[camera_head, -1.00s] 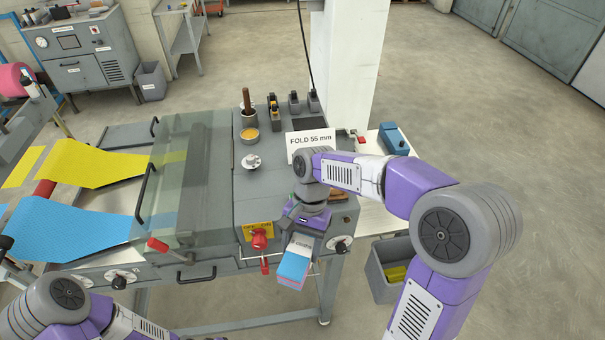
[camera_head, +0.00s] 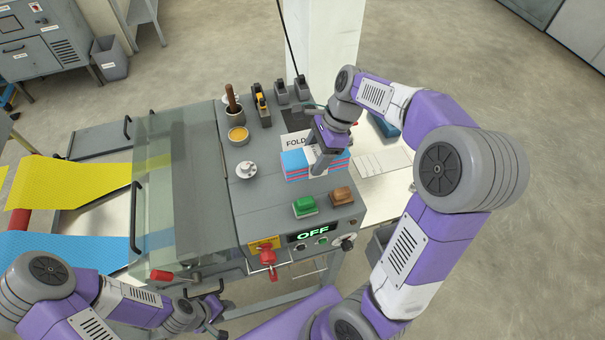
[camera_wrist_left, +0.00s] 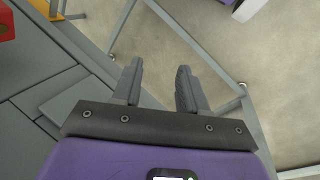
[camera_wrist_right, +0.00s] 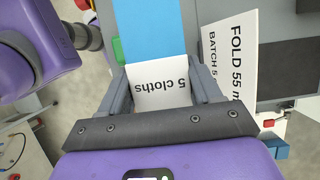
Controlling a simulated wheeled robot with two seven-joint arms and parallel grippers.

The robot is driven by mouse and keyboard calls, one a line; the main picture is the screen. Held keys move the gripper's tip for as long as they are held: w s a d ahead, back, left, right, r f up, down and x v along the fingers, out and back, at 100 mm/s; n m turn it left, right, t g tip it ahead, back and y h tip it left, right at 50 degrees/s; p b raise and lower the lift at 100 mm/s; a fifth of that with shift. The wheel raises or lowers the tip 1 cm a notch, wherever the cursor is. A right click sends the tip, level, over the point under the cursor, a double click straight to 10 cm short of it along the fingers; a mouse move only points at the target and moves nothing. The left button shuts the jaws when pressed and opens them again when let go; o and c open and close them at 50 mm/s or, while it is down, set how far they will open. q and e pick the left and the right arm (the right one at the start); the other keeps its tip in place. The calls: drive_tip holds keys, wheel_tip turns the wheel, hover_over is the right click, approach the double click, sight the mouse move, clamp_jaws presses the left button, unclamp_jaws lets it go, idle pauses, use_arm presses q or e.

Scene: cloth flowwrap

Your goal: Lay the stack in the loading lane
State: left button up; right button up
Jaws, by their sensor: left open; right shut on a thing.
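The stack of folded cloths (camera_head: 296,165), blue and pink in layers, is above the grey machine top in the head view. My right gripper (camera_head: 322,158) is shut on it. In the right wrist view the stack's blue cloth (camera_wrist_right: 149,28) and a white band reading "5 cloths" (camera_wrist_right: 160,88) show between the fingers of my right gripper (camera_wrist_right: 165,92). Whether the stack touches the surface below I cannot tell. My left gripper (camera_head: 214,309) is open and empty at the machine's front edge; its parted fingers (camera_wrist_left: 158,85) show in the left wrist view. I cannot identify the loading lane surely.
The "FOLD 55 mm" card (camera_wrist_right: 236,52) stands close beside the stack. Green (camera_head: 305,206) and brown (camera_head: 342,195) push buttons and an "OFF" display (camera_head: 312,235) are in front. A white lined surface (camera_head: 383,163) lies right.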

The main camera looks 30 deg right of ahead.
drive_tip(key=shift+s+f+b, duration=0.15)
drive_tip(key=shift+f+b, duration=0.05)
drive_tip(key=shift+f, duration=1.85)
drive_tip(key=shift+s+f+b, duration=0.1)
drive_tip(key=shift+f+b, duration=0.1)
drive_tip(key=shift+f, duration=1.85)
drive_tip(key=o, duration=0.8)
drive_tip(key=shift+f, duration=0.1)
drive_tip(key=shift+c, duration=0.2)
